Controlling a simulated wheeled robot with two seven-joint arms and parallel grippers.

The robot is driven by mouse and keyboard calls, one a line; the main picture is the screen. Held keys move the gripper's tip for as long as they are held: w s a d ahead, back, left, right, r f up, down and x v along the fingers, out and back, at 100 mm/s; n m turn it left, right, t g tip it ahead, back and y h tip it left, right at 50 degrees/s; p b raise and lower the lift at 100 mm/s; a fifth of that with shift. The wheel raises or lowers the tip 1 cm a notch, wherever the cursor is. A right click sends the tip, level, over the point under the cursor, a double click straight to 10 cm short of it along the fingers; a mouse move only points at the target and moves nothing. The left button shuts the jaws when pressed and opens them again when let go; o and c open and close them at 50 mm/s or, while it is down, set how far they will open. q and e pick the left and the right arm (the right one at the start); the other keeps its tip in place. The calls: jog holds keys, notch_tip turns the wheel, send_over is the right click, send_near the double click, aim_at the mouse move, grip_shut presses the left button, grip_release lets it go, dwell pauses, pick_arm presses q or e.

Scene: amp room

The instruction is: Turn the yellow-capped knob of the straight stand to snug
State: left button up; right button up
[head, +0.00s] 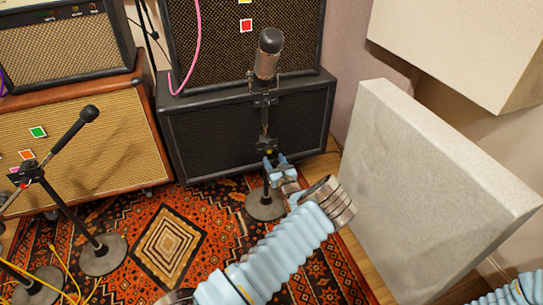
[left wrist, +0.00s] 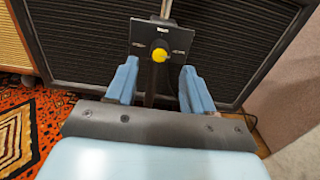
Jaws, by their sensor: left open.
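The straight stand (head: 265,122) rises from a round base (head: 264,205) on the rug, in front of the black speaker cabinets, and carries a large microphone (head: 267,58). Its yellow-capped knob (left wrist: 159,55) sits on a dark plate with small markings, too small to read. My left gripper (head: 273,161) is at the stand at knob height. In the left wrist view its blue fingers (left wrist: 159,69) are open, one on each side of the stand, with the knob centred just beyond the tips. I see clear gaps between fingers and knob. My right gripper is out of view.
A boom stand (head: 67,205) with a microphone stands at the left, before a tan amp cabinet (head: 85,148). Yellow cable (head: 72,284) lies on the rug. A pale panel (head: 420,190) leans close on the right. Open rug (head: 205,275) lies left of my arm.

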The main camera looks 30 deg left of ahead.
aim_at(269, 153)
pick_arm(q)
jog(key=shift+x, duration=2.15)
grip_shut()
